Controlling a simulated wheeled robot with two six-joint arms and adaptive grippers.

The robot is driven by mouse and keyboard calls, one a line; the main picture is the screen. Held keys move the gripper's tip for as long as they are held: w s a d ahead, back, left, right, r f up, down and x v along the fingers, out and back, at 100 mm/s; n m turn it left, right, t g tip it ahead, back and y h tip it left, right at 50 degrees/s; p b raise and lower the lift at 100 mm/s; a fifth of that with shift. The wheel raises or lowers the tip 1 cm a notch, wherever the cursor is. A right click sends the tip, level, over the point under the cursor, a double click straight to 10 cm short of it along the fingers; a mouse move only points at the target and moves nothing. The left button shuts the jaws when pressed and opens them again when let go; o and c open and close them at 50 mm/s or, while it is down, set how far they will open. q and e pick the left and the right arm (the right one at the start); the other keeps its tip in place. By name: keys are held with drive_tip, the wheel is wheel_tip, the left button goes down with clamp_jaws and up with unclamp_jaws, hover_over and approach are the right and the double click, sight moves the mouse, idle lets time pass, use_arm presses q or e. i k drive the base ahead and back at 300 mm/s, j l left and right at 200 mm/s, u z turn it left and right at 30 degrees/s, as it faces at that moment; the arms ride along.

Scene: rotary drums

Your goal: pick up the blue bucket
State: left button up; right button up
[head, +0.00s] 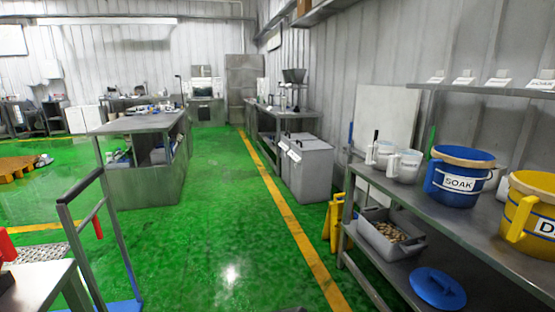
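The blue bucket (458,178) stands upright on the upper deck of the metal shelf bench at the right. It has a tan rim, a blue side handle and a white label reading "SOAK". Neither of my grippers shows in the head view, so I cannot tell their state. Nothing is touching the bucket that I can see.
A yellow bucket (528,212) stands right of it and white jugs (404,166) stand left. A grey bin (391,236) and a blue lid (438,288) sit on the lower shelf. A metal-framed cart (105,225) is at front left. The green floor (228,215) between is clear.

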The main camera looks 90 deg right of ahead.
sight(456, 176)
drive_tip(key=z, duration=4.1)
